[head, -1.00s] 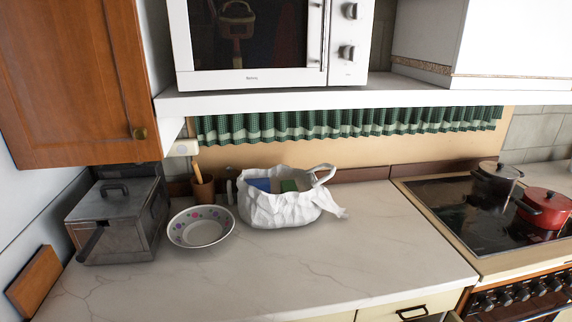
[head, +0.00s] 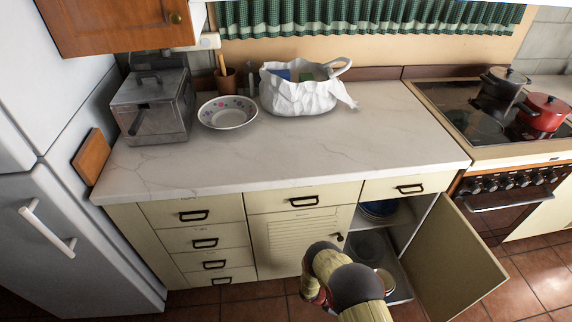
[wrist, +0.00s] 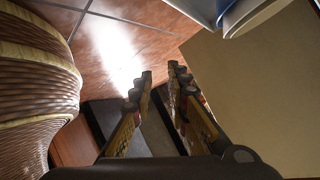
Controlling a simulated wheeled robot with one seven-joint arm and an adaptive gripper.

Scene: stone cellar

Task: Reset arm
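My gripper (wrist: 160,76) shows in the wrist view with its two fingers apart at the tips and nothing visible between them. In the head view my arm reaches down in front of the cream lower cabinets, beside the open cupboard. The gripper end there is mostly hidden by the arm. The cupboard door (head: 455,262) stands swung open at the right, and its panel also seems to show in the wrist view (wrist: 255,95). Blue plates (head: 378,209) sit on the cupboard's upper shelf, and a bowl or plate (head: 387,281) is lower down, partly hidden by my arm.
The counter (head: 300,160) holds a metal box (head: 152,108), a floral bowl (head: 227,113) and a white bag (head: 297,97). A stove with a red pot (head: 543,114) is at right, a fridge (head: 75,240) at left. A ribbed, woven-looking object (wrist: 40,75) fills the wrist view's left.

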